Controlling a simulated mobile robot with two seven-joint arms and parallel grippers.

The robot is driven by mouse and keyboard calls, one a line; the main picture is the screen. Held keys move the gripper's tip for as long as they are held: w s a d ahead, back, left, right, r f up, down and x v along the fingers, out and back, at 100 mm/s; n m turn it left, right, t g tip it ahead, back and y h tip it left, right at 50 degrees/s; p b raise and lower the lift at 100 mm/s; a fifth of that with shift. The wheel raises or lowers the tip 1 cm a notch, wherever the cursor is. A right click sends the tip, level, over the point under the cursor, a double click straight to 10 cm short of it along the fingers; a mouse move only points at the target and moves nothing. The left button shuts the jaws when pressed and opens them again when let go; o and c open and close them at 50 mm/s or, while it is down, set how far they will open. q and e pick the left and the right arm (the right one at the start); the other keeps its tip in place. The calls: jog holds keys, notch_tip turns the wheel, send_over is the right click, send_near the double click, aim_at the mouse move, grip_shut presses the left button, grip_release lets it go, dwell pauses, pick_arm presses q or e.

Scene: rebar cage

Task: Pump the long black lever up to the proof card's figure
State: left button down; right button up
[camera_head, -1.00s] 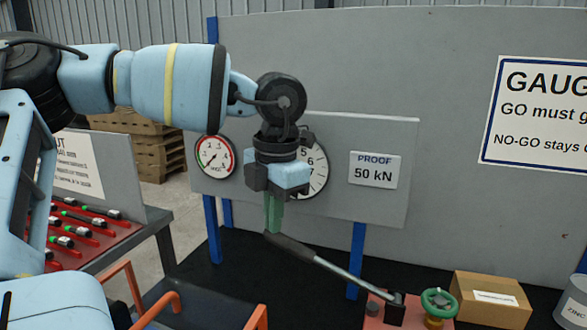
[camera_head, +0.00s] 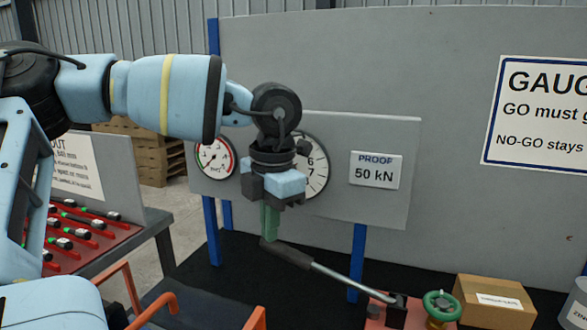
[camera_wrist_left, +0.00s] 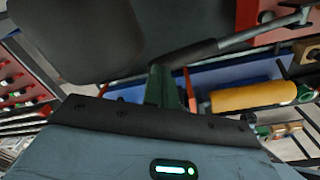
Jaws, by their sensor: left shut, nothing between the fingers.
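The long black lever (camera_head: 290,255) slopes from its raised grip end down right to a pivot on the red pump block (camera_head: 376,311). My left gripper (camera_head: 268,236) points down with its green fingers shut and empty. Its fingertips appear to rest on top of the grip's end. In the left wrist view the lever's dark grip (camera_wrist_left: 192,54) runs up right from beside the green fingers (camera_wrist_left: 158,88). The proof card (camera_head: 375,171) reads 50 kN. The large dial (camera_head: 315,168) is partly hidden by my wrist, and its needle cannot be read. My right gripper is not in view.
A small gauge (camera_head: 215,158) hangs left of my wrist on the grey panel. A green handwheel (camera_head: 441,304) and a cardboard box (camera_head: 494,299) stand right of the pivot. A red rack (camera_head: 85,238) is at the left.

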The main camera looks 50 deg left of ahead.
pick_arm(q)
jog(key=shift+s+a+f, duration=0.1)
jog(key=shift+a+f, duration=0.05)
jog(key=shift+f, duration=0.35)
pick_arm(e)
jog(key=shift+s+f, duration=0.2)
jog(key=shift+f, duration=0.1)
pick_arm(q)
jog(key=shift+f+b, duration=0.1)
jog(key=shift+b, duration=0.2)
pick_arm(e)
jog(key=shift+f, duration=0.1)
